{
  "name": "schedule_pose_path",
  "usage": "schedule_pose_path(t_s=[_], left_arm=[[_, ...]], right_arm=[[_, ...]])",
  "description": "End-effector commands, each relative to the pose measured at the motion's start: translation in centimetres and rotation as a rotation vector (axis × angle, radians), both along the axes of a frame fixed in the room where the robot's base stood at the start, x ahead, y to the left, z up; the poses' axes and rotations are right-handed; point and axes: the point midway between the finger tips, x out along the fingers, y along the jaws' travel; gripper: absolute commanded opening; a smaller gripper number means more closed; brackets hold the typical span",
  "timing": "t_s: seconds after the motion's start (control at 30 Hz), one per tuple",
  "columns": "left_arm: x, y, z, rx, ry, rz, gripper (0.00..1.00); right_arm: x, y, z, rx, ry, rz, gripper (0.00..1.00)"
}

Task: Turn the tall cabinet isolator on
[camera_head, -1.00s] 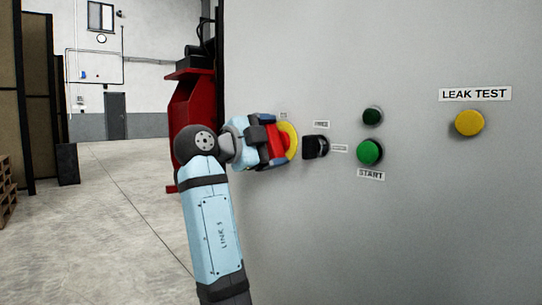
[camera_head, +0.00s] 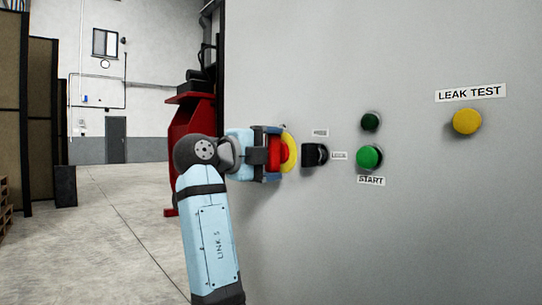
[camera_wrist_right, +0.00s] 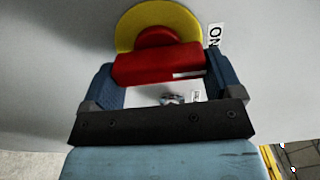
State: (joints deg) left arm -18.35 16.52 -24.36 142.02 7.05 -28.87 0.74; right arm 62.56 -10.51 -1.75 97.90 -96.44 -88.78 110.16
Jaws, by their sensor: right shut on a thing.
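The isolator has a red handle (camera_head: 282,154) on a round yellow plate (camera_head: 291,147), set on the grey face of the tall cabinet (camera_head: 430,230). My right gripper (camera_head: 270,154) is at the handle with its fingers on either side of it. In the right wrist view the red handle (camera_wrist_right: 158,63) spans between the two blue fingers, in front of the yellow plate (camera_wrist_right: 185,20). My left gripper is not in view.
To the right on the cabinet are a black selector (camera_head: 315,155), a dark green lamp or button (camera_head: 370,121), a green START button (camera_head: 368,157) and a yellow LEAK TEST button (camera_head: 467,121). A red machine (camera_head: 185,150) stands behind my arm.

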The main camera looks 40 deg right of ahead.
Motion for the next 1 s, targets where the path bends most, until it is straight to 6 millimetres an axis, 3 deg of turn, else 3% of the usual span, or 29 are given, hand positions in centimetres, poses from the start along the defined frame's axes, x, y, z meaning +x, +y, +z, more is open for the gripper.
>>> schedule_pose_path(t_s=[0.27, 0.3, 0.33, 0.67, 0.83, 1.0], left_arm=[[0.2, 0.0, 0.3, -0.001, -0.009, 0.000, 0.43], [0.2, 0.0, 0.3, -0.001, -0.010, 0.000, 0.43], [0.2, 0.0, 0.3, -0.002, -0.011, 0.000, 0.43], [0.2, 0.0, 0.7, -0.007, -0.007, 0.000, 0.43], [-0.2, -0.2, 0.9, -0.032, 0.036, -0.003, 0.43], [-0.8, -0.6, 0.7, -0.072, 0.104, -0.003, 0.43]], right_arm=[[0.0, 0.0, -0.1, 0.002, -0.003, 0.000, 0.61], [0.0, 0.0, -0.1, 0.002, -0.002, 0.000, 0.94], [0.0, 0.0, -0.1, 0.001, -0.002, 0.000, 1.00], [0.0, 0.7, 0.1, 0.000, 0.000, 0.001, 1.00], [-0.2, 3.5, 0.3, 0.001, 0.001, 0.003, 1.00], [-0.5, 7.6, 0.3, 0.001, 0.001, 0.004, 1.00]])
